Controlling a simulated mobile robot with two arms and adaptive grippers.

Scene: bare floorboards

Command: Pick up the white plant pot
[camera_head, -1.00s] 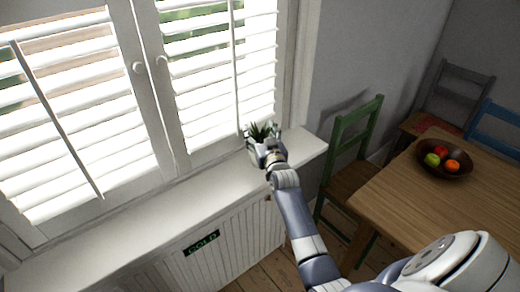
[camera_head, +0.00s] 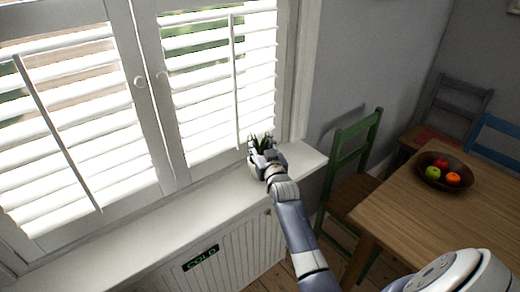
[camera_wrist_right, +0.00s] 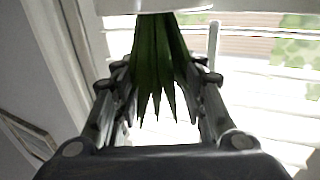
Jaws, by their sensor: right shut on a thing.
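The potted plant's green spiky leaves (camera_head: 260,142) show on the white sill beside the shutters in the head view. My right gripper (camera_head: 259,156) is at the plant and hides most of its pot there. In the right wrist view, the leaves (camera_wrist_right: 158,65) point down between the two fingers of my right gripper (camera_wrist_right: 160,85). A strip of the white plant pot (camera_wrist_right: 150,6) shows at the top edge. The gripper is shut on the pot; the exact contact is hard to see. My left gripper is not in view.
The white sill (camera_head: 130,222) is otherwise clear. White shutters (camera_head: 205,90) stand right behind the plant. A green chair (camera_head: 350,160) and a wooden table (camera_head: 425,215) with a fruit bowl (camera_head: 432,178) are at the right. A "COLD" sign (camera_head: 201,258) is below the sill.

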